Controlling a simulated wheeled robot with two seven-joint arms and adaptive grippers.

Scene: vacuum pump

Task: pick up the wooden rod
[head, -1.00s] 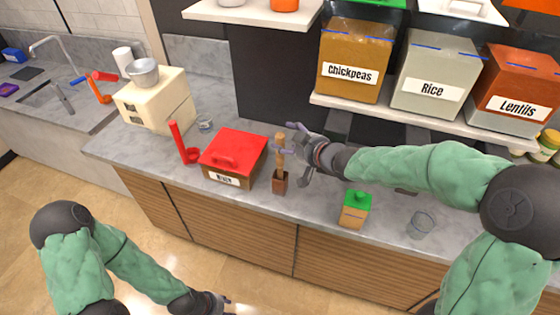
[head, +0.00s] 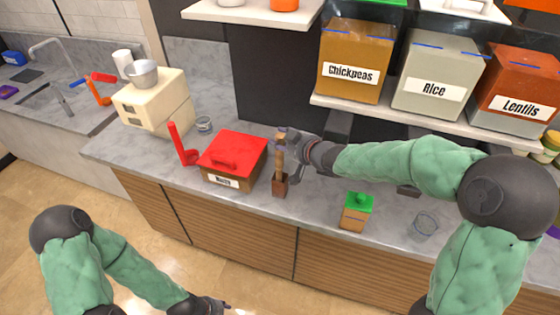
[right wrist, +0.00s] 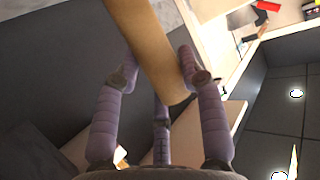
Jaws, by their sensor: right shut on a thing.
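The wooden rod (head: 279,158) stands upright in a small brown holder (head: 280,188) at the front of the counter, right of the red-lidded box. In the right wrist view the rod (right wrist: 150,50) runs between my right fingers. My right gripper (head: 283,144) is shut on the upper part of the rod; its fingers (right wrist: 158,80) show on both sides of it. The rod's lower end still appears to be in or at the holder. My left gripper (head: 216,304) is low at the bottom of the head view, away from the counter, and its fingers are too small to read.
A red-lidded box (head: 232,160) and a red L-shaped thing (head: 182,146) stand left of the rod. A green-topped box (head: 356,212) and a clear glass (head: 424,227) stand to the right. A shelf (head: 420,120) with labelled bins overhangs the counter's back.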

